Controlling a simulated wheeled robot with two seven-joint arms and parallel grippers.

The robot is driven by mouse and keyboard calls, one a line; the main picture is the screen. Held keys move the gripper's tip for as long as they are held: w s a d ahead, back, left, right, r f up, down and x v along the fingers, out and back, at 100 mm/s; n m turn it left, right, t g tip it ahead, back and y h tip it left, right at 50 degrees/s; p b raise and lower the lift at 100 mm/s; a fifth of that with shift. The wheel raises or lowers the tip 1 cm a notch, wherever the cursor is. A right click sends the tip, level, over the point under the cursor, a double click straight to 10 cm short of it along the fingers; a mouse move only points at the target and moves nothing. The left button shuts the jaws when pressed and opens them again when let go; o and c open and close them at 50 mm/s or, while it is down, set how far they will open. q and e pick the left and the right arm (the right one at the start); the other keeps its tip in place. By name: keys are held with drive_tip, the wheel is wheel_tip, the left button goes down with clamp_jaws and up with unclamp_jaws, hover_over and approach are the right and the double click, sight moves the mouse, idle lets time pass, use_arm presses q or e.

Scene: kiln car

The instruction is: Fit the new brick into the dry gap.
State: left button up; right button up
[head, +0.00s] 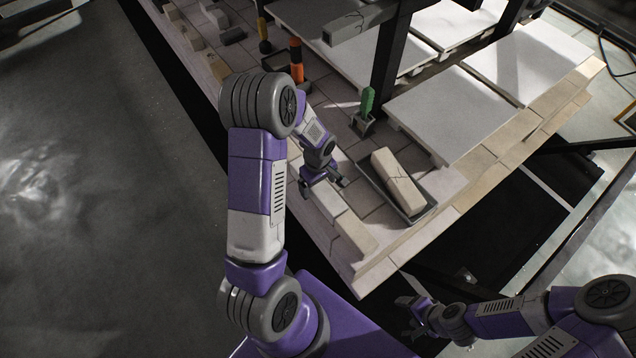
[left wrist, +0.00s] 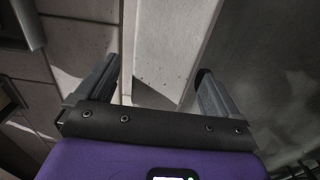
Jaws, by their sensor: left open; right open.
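My left gripper (head: 325,178) is open above the near left edge of the kiln car's deck. In the left wrist view its fingers (left wrist: 155,88) are spread, with a pale brick (left wrist: 165,45) beyond and between them; I cannot tell whether they touch it. Pale bricks (head: 355,234) lie along this edge in the head view. A pale brick with dark crack lines (head: 397,178) lies in a dark tray (head: 419,213) to the right. Which brick is new and where the dry gap is cannot be told. My right gripper (head: 416,304) is open and empty, off the car's near corner.
A green-handled tool (head: 367,100) stands in a holder behind the tray. Orange-handled (head: 296,52) and yellow (head: 264,38) tools stand further left. Pale slabs (head: 450,112) and a dark post (head: 388,62) occupy the deck's right side. The floor left of the car is clear.

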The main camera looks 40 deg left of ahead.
use_arm(q)
drive_tip(key=shift+r, duration=0.15)
idle(0.4)
drive_tip(key=shift+r+p, duration=3.1)
drive_tip(key=shift+r, duration=0.75)
wheel_tip(320, 180, up, 8)
drive_tip(key=p, duration=0.2)
drive_tip(key=shift+f, duration=0.25)
